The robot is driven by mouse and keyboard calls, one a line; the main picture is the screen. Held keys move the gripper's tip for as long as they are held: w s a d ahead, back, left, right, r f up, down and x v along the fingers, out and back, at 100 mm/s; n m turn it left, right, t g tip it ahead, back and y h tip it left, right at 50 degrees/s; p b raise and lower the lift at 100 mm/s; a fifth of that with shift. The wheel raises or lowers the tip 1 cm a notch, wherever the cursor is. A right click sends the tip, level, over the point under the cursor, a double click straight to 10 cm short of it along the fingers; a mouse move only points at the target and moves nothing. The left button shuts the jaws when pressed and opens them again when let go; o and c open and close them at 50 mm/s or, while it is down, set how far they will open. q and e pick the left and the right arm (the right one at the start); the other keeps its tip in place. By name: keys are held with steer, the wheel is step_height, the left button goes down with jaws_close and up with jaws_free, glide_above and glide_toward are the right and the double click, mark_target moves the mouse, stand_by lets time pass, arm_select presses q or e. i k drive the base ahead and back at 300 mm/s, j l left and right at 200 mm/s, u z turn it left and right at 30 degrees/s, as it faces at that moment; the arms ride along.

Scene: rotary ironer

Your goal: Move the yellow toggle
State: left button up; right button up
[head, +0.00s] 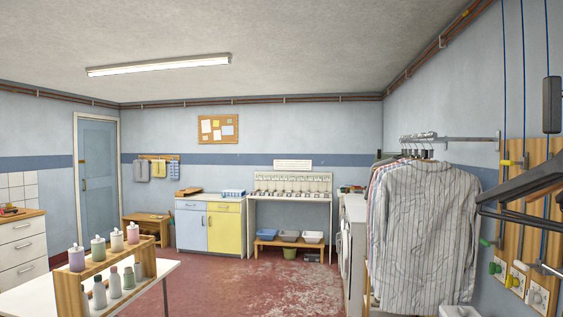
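A small yellow toggle (507,162) shows at the right, at the upper left of a wooden wall board (540,153), by a thin hanging cord. A green knob-like piece (487,242) sits lower, at the board's left side. Pale plates along the board's lower part carry small coloured marks, one green (495,268) and one yellow (514,281); they are too small to make out well. Dark hanger-like shapes (520,187) cover part of the board. Neither of my grippers is in view.
A rail of striped shirts (428,235) hangs left of the board. A dark block (551,105) hangs on a cord above it. White machines (354,250) stand behind the shirts. A bottle rack (75,290) on a white table is at lower left. The red floor (270,285) between is open.

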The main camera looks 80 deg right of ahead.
mark_target(522, 163)
steer(key=l+z, duration=0.15)
steer(key=z, duration=4.4)
steer(key=i+j+z, duration=0.7)
steer(key=j, duration=0.1)
